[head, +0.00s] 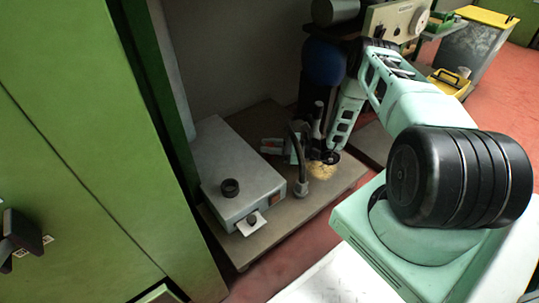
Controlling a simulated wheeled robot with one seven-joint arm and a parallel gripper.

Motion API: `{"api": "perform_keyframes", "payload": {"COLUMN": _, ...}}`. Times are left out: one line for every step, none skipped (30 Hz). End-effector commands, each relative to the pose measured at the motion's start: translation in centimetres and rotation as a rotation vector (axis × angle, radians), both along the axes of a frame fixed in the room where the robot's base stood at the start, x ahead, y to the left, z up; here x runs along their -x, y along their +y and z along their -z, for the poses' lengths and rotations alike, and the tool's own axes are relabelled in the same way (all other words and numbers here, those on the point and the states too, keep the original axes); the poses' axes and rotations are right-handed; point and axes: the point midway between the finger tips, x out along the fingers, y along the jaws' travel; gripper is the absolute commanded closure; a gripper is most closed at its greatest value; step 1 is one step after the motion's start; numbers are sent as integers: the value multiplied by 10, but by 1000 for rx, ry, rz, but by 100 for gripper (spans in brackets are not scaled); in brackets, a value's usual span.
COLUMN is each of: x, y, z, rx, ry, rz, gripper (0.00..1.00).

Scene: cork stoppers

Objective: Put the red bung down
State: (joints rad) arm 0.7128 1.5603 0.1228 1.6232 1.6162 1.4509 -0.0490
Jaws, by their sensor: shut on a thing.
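My mint-green arm reaches over the wooden bench top, and my gripper (271,146) is at its far end, small and partly hidden behind a dark bent stalk. The bung's shape is too small to tell. I cannot tell whether it touches the bench.
A grey box (228,165) with a black ring (230,188) on top stands at the bench's left. A small white card (251,225) lies at its front. The dark stalk (302,180) stands beside the gripper. A green cabinet (75,140) fills the left. The bench's front right is bare.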

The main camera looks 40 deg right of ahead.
Motion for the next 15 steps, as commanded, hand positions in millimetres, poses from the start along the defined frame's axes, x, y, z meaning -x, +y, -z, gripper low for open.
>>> {"api": "perform_keyframes", "payload": {"x": 0, "y": 1, "z": 14, "rx": -1, "ry": 1, "rz": -2, "gripper": 99}}
{"api": "perform_keyframes", "payload": {"x": 0, "y": 1, "z": 19, "rx": 0, "ry": 1, "rz": -2, "gripper": 99}}
{"api": "perform_keyframes", "payload": {"x": 0, "y": 0, "z": 23, "rx": 0, "ry": 1, "rz": -2, "gripper": 99}}
{"api": "perform_keyframes", "payload": {"x": 0, "y": 0, "z": 25, "rx": 1, "ry": 1, "rz": -2, "gripper": 99}}
{"api": "perform_keyframes", "payload": {"x": 0, "y": 0, "z": 26, "rx": 1, "ry": 1, "rz": -1, "gripper": 99}}
{"api": "perform_keyframes", "payload": {"x": 0, "y": 0, "z": 25, "rx": 1, "ry": 1, "rz": -1, "gripper": 99}}
{"api": "perform_keyframes", "payload": {"x": 0, "y": 0, "z": 24, "rx": 1, "ry": 1, "rz": -1, "gripper": 99}}
{"api": "perform_keyframes", "payload": {"x": 0, "y": 0, "z": 23, "rx": 1, "ry": 1, "rz": -1, "gripper": 99}}
{"api": "perform_keyframes", "payload": {"x": 0, "y": 0, "z": 23, "rx": 0, "ry": 0, "rz": -1, "gripper": 99}}
{"api": "perform_keyframes", "payload": {"x": 0, "y": 0, "z": 23, "rx": 0, "ry": 0, "rz": -1, "gripper": 99}}
{"api": "perform_keyframes", "payload": {"x": 0, "y": 0, "z": 23, "rx": 1, "ry": 1, "rz": -1, "gripper": 99}}
{"api": "perform_keyframes", "payload": {"x": 0, "y": 0, "z": 23, "rx": 0, "ry": 0, "rz": 0, "gripper": 99}}
{"api": "perform_keyframes", "payload": {"x": 0, "y": 0, "z": 24, "rx": 0, "ry": 0, "rz": 0, "gripper": 99}}
{"api": "perform_keyframes", "payload": {"x": 0, "y": 0, "z": 25, "rx": -1, "ry": 1, "rz": 0, "gripper": 99}}
{"api": "perform_keyframes", "payload": {"x": 0, "y": 0, "z": 27, "rx": -1, "ry": 1, "rz": 0, "gripper": 99}}
